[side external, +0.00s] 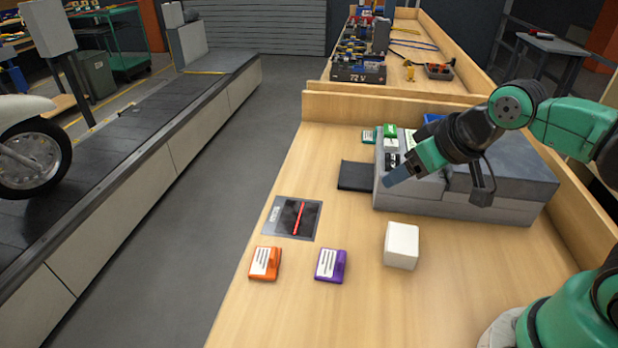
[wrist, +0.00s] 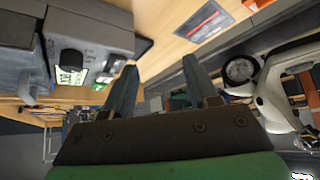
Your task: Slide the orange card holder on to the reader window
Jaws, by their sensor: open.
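The orange card holder (side external: 265,263) stands on the wooden table near its left edge, with a white label on its face. The reader window (side external: 299,218) is a dark square with a red line in a grey plate, just behind the orange holder and apart from it. The reader window also shows in the wrist view (wrist: 208,20). My gripper (side external: 388,182) is raised beside the grey machine, to the right of the reader and well away from the orange holder. In the wrist view my gripper (wrist: 160,82) has its fingers apart with nothing between them.
A purple card holder (side external: 330,265) and a white block (side external: 402,245) stand right of the orange holder. The table's front is clear.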

